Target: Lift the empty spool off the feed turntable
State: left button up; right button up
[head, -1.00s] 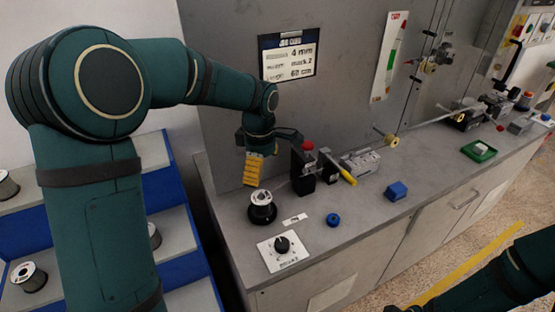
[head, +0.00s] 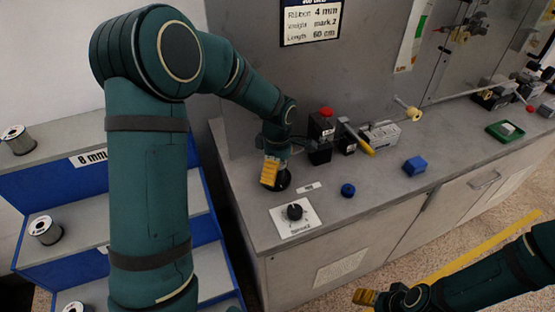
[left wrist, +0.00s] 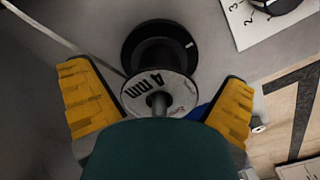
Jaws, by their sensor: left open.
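The spool (left wrist: 145,92), with a pale top flange marked "4 mm" and a narrow dark core, stands on the round black feed turntable (left wrist: 187,46). In the head view the turntable (head: 283,183) shows beside my left gripper, which hides most of the spool. My left gripper (head: 270,174) points down over it. In the left wrist view its yellow fingers (left wrist: 158,102) are open, one on each side of the spool, with gaps showing. My right gripper (head: 366,298) is at the bottom of the head view, away from the bench; its jaw state is unclear.
A dial panel (head: 295,217) and a blue ring (head: 348,190) lie near the turntable. A unit with a red button (head: 325,113) stands just behind it. A blue block (head: 414,166) and a green tray (head: 505,131) are further right. Shelves with spools (head: 46,230) stand at left.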

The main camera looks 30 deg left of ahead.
pick_arm(q)
jog(key=shift+f, duration=0.4)
jog(key=c, duration=1.4)
